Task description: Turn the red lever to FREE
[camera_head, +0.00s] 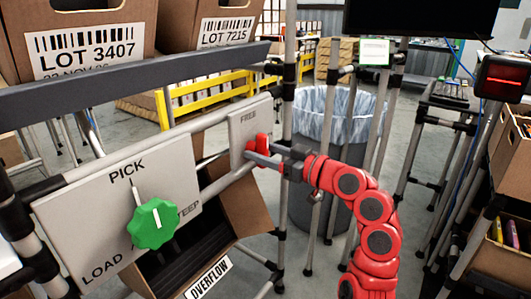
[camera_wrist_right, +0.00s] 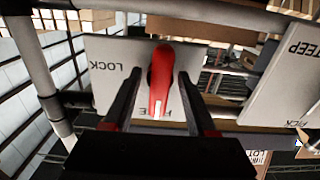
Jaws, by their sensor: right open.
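The red lever (camera_head: 262,146) sits on a pale plate (camera_head: 240,124) lettered FREE at its top. In the right wrist view the red lever (camera_wrist_right: 164,72) points down the picture, and its white-marked end covers the middle of the FREE lettering. LOCK is lettered on the left of the plate (camera_wrist_right: 112,48) there. My right gripper (camera_head: 252,155) is at the lever. In the wrist view my right gripper (camera_wrist_right: 159,76) is open, with one finger on each side of the lever; contact cannot be told. My left gripper is out of view.
A green knob (camera_head: 153,224) on a panel (camera_head: 75,222) lettered PICK, STEEP and LOAD is to the left. Cartons (camera_head: 85,38) stand above a dark rail (camera_head: 120,82). An OVERFLOW carton (camera_head: 243,205) is below. A lined bin (camera_head: 335,115) and frame posts stand behind my arm.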

